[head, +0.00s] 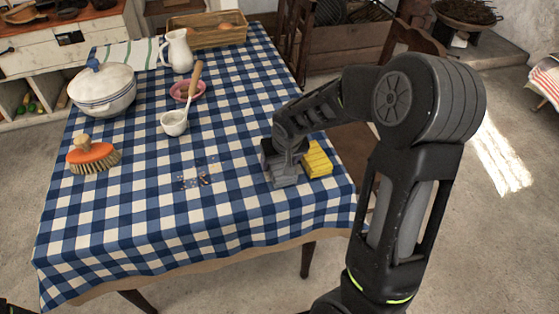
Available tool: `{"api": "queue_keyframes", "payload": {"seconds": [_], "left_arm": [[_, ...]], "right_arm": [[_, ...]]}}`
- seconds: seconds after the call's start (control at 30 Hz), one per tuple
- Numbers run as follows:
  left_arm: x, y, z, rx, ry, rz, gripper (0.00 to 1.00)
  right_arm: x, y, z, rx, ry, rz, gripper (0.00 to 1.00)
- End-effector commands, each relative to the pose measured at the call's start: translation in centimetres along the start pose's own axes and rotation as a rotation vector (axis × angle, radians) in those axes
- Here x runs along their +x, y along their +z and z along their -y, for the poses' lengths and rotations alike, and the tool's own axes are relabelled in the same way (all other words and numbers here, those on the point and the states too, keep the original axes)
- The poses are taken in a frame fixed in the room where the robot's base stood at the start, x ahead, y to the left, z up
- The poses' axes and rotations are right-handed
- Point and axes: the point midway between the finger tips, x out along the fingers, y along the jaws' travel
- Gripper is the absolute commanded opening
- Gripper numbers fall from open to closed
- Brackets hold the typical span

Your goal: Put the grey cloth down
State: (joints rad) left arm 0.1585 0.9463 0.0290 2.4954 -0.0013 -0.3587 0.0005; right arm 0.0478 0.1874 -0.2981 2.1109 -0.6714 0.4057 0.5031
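My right gripper (285,165) is low over the right part of the checked tablecloth, pointing down. A grey shape is at its fingertips, close to the tabletop. I cannot clearly tell the grey cloth from the grey fingers there, nor whether the fingers are closed on it. A yellow ribbed block (318,159), a sponge or folded cloth, lies just right of the gripper and is partly hidden by it. My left gripper is not in view.
The table has a blue-checked tablecloth (200,222). A brush (94,156), white lidded pot (103,90), ladle (175,122), pink dish (188,90), jug (178,50) and wooden tray (222,38) stand on it. Crumbs (203,180) lie mid-table. The front is clear.

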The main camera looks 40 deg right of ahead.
Motion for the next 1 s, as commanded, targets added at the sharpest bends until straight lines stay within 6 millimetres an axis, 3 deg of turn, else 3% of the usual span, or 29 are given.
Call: {"api": "queue_keyframes", "payload": {"seconds": [0.6,0.77,1.0], "left_arm": [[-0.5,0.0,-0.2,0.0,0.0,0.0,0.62],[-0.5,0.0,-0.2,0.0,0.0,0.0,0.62],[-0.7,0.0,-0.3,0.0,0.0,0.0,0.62]], "right_arm": [[-0.7,-0.1,0.3,-0.004,-0.005,0.001,0.83],[-3.2,-0.2,0.3,-0.003,-0.005,-0.003,0.83],[-8.4,-0.2,0.2,-0.001,-0.005,-0.004,0.83]]}}
